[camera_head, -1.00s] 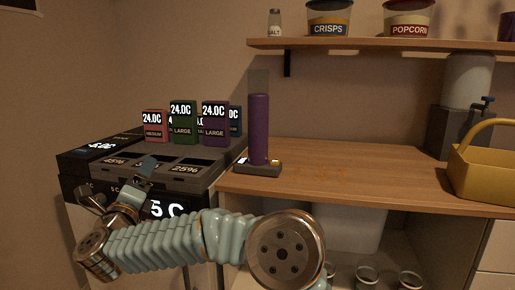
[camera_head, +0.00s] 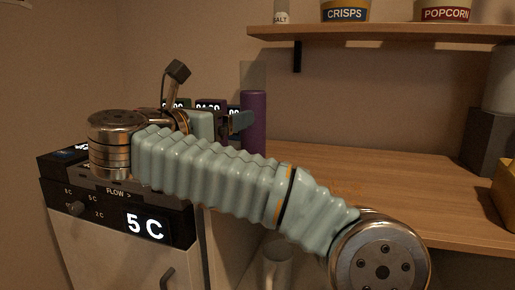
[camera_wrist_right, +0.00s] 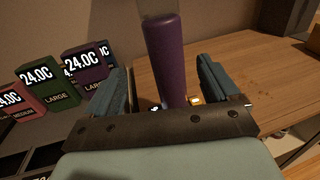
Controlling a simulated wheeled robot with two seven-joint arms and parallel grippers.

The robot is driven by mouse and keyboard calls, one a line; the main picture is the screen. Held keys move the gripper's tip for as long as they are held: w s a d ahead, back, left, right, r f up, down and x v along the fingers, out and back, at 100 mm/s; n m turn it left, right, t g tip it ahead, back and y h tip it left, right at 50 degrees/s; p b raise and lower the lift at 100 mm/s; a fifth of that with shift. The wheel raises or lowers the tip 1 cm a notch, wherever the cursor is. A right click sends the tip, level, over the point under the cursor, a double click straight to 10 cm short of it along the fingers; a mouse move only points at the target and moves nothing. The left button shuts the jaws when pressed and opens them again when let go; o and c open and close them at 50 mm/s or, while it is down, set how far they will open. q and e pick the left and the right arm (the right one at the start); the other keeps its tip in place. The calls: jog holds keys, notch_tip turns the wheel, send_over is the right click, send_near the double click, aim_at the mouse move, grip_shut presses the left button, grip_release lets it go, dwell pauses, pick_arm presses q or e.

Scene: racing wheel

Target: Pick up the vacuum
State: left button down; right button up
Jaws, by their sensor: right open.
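The likely vacuum is a tall purple cylinder (camera_head: 254,120) with a clear top. My right gripper (camera_head: 210,97) is open and empty, just left of the cylinder in the head view. Its fingers (camera_wrist_right: 164,68) also show spread in the wrist view; contact cannot be told. My left gripper is not in view.
Several labelled boxes (camera_wrist_right: 46,86) stand to the left on a dark appliance (camera_head: 110,215) with a "5 C" display. A shelf (camera_head: 390,33) with tubs hangs above.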

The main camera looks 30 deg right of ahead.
aim_at(257, 107)
jog(key=x, duration=0.3)
jog(key=p+x, duration=0.1)
jog(key=x, duration=0.2)
jog(key=p+x, duration=0.1)
jog(key=x, duration=0.3)
jog(key=shift+s+d+r, duration=0.25)
jog(key=shift+s+r, duration=0.05)
jog(key=shift+s, duration=0.05)
jog(key=shift+w+d+f, duration=0.1)
jog(key=shift+w+d, duration=0.15)
jog(key=shift+d, duration=0.2)
jog(key=c, duration=0.9)
jog(key=shift+c, duration=0.7)
